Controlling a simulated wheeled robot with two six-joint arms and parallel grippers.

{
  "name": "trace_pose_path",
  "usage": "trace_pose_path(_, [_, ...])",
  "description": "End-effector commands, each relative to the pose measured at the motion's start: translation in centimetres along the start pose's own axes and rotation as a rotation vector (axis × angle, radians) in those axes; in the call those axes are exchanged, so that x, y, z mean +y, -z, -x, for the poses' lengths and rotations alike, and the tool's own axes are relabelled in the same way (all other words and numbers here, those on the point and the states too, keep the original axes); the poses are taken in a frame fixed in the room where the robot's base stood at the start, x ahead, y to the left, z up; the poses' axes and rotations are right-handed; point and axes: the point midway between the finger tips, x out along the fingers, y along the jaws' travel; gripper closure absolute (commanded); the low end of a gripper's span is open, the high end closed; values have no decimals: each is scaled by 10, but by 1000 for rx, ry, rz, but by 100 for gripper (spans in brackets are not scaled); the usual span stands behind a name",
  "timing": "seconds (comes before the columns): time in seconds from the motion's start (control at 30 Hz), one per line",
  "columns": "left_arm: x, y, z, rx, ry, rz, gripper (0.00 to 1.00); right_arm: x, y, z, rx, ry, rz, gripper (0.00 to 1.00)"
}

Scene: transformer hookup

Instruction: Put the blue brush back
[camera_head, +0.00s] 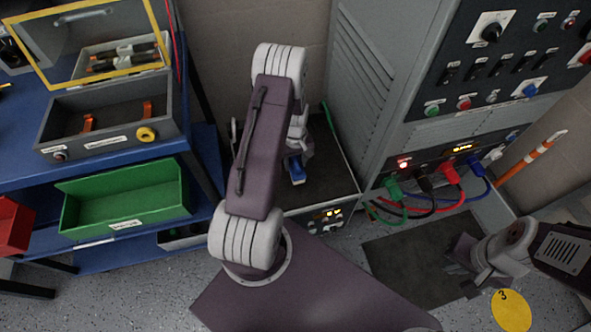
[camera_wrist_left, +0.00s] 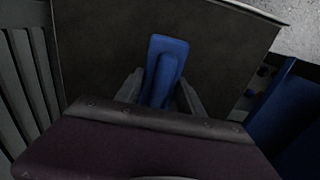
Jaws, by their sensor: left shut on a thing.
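The blue brush (camera_head: 297,172) is in my left gripper (camera_head: 296,158), over the dark top of a low grey unit (camera_head: 335,185). In the left wrist view the brush (camera_wrist_left: 166,62) lies between the two grey fingers (camera_wrist_left: 160,95), which are shut on it. Its far end points away over the dark surface; I cannot tell whether it touches. My left forearm hides part of the unit in the head view. My right gripper (camera_head: 462,265) is at the lower right over a dark floor mat (camera_head: 405,255), its finger gap unclear.
A blue bench (camera_head: 95,165) at left carries a grey open drawer box (camera_head: 110,120) and a yellow-framed case (camera_head: 90,45). A green bin (camera_head: 125,198) and a red bin (camera_head: 12,228) sit below. A grey cabinet (camera_head: 365,80) with coloured cables (camera_head: 440,203) stands at right.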

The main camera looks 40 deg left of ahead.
Motion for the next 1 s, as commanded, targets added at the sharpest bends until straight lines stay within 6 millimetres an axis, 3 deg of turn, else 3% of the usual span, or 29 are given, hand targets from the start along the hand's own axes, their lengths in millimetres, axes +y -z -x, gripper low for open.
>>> trace_pose_path(0.27, [0, -1, -41, -2, 1, -1, 93, 0, -2, -17, 0, 0, 0, 100])
trace_pose_path(0.33, [1, 0, -41, 1, 0, -1, 93, 0, -2, -16, 0, 0, 0, 100])
trace_pose_path(0.37, [1, 0, -40, 1, -1, -1, 99, 0, -2, -15, 0, 0, 0, 100])
trace_pose_path(0.57, [1, 0, -42, 0, 0, 0, 99, 0, -2, -17, 0, 0, 0, 100])
trace_pose_path(0.6, [1, 0, -42, 0, 0, 0, 52, 0, -2, -17, 0, 0, 0, 100])
trace_pose_path(0.67, [1, 0, -42, 0, 0, 0, 36, 0, -2, -16, 0, 0, 0, 100])
trace_pose_path(1.0, [1, 0, -38, 0, 0, 0, 33, 0, -1, -14, 0, 0, 0, 100])
